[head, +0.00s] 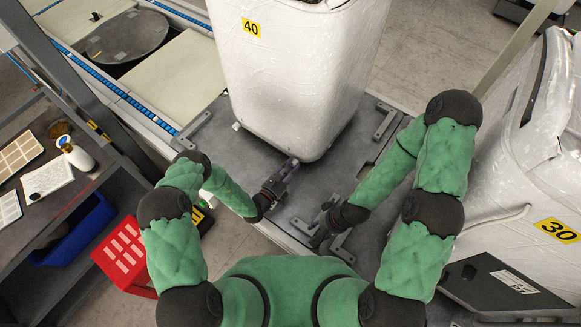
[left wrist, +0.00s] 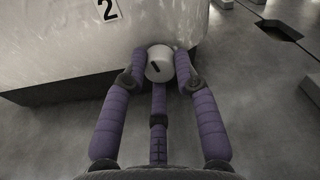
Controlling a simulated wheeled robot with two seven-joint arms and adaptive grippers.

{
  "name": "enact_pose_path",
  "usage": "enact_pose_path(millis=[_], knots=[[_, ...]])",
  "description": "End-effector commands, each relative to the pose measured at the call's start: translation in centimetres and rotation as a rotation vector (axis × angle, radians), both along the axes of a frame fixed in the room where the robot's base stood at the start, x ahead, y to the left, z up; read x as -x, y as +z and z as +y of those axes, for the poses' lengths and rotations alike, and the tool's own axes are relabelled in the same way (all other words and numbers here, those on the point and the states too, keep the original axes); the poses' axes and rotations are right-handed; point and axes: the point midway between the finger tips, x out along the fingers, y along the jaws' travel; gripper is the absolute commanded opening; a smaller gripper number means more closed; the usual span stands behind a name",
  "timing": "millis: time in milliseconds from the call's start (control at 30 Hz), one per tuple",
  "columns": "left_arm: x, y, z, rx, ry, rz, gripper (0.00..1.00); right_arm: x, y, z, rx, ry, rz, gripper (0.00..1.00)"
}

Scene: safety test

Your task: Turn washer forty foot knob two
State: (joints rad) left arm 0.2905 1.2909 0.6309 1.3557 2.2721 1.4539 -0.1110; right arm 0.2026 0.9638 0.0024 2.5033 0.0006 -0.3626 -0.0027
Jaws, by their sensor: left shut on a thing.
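The washer (head: 290,90), a tall white wrapped unit with a yellow 40 label, stands on the grey platform at the top middle. My left gripper (head: 291,165) is at its near bottom corner. In the left wrist view, a white round knob (left wrist: 159,66) with a dark slanted mark sits between the fingertips of that gripper (left wrist: 160,60), which are shut on it. A label 2 (left wrist: 107,10) is on the washer side above the knob. My right gripper (head: 323,222) is low over the platform, apart from the washer; its finger opening is unclear.
Another wrapped unit labelled 30 (head: 557,230) stands at the right. Metal brackets (head: 387,122) are fixed on the platform (head: 225,150). At the left are a shelf with a bottle (head: 78,157), a blue bin (head: 75,232) and a red box (head: 122,258).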

Motion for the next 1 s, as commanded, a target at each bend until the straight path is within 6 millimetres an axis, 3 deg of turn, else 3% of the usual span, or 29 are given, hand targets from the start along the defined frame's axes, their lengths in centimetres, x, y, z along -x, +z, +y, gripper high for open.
enact_pose_path(millis=[1000], knots=[[-0.23,0.42,0.03,0.743,0.006,0.528,0.0,0.0,-0.48,0.0,0.0,0.0,0.0,0.4]])
